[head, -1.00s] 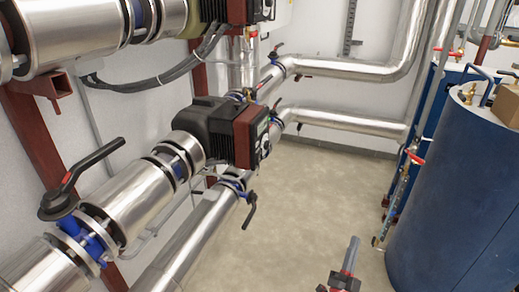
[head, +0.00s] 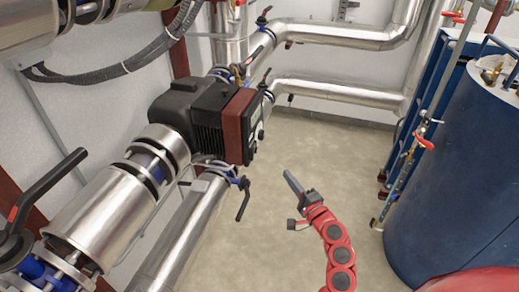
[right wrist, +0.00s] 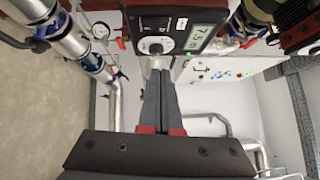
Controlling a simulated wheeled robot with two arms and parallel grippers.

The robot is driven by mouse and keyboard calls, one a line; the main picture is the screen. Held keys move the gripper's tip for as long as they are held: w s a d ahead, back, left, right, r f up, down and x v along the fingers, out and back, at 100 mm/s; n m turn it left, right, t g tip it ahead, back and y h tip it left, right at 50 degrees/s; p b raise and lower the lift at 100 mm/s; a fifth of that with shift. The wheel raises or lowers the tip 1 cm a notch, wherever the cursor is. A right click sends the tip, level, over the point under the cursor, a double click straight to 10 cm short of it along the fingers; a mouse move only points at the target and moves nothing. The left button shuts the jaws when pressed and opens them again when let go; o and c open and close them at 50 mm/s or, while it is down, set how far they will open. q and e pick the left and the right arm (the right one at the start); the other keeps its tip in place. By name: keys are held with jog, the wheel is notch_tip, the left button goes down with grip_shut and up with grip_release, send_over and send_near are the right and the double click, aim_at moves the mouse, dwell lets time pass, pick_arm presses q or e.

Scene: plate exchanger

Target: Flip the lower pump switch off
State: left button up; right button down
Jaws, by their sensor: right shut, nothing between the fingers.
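The lower pump (head: 205,115) is a black body with a red front block, set in the silver pipe run left of centre in the head view. Its face, seen edge-on there, turns right toward my right gripper. In the right wrist view the pump's dark panel (right wrist: 180,28) shows a lit display (right wrist: 202,37) and a round grey knob (right wrist: 157,45). I cannot tell which part is the switch. My right gripper (head: 289,176) is shut and empty, apart from the pump. In the right wrist view its fingertips (right wrist: 157,72) point toward the knob, just below it.
A black-handled valve (head: 40,200) stands at the left. A small valve lever (head: 243,199) hangs under the pump. The blue tank (head: 460,180) and a red-handled valve (head: 423,142) are on the right. The floor (head: 320,150) between pump and tank is clear.

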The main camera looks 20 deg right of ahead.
jog(key=shift+s, duration=0.1)
jog(key=p, duration=0.2)
send_near(256, 146)
jog(key=w+d, duration=0.2)
jog(key=w, duration=0.1)
jog(key=shift+w+a+r+p, duration=0.15)
jog(key=shift+w+a+p, duration=0.3)
jog(key=shift+w+a, duration=1)
jog(key=shift+w+a+r+p, duration=0.15)
jog(key=shift+a+r+p, duration=0.2)
jog(key=shift+p, duration=0.6)
jog(key=shift+d+f+b, duration=0.1)
jog(key=shift+f+b, duration=0.1)
jog(key=shift+b, duration=0.1)
jog(key=shift+d, duration=0.1)
